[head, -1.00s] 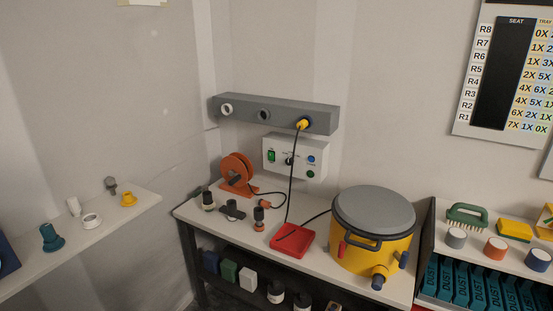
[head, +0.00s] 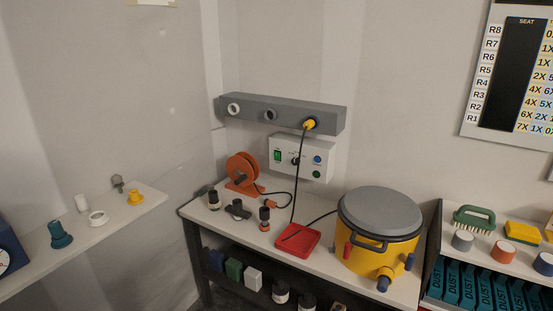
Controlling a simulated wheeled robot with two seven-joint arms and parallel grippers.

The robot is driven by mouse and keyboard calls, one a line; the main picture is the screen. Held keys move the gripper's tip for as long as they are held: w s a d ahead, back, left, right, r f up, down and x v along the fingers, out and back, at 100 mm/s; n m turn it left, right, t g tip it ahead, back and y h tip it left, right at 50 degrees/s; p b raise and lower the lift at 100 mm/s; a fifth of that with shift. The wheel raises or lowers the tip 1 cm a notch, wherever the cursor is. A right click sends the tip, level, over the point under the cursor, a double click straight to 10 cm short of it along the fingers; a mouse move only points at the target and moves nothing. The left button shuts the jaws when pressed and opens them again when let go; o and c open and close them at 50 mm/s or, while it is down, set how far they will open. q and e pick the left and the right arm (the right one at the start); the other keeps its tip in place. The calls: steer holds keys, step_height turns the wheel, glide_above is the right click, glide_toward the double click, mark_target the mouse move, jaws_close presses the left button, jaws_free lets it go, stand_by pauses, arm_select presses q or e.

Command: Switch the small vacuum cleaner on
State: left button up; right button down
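The small vacuum cleaner is most likely the yellow drum (head: 372,252) with a grey lid (head: 380,212) and dark handle, standing at the right end of the bench. A white control box (head: 301,158) on the wall has a green switch (head: 278,155), a dark knob, and blue and green round buttons. A dark cable runs from a yellow plug (head: 310,124) in the grey rail down to the bench. Neither gripper shows.
The bench (head: 330,270) also holds an orange cable reel (head: 242,170), several small dark fittings and a red tray (head: 298,240). A left shelf (head: 125,218) carries small fittings. A right shelf holds a green brush (head: 474,217), a yellow block and round caps above teal boxes.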

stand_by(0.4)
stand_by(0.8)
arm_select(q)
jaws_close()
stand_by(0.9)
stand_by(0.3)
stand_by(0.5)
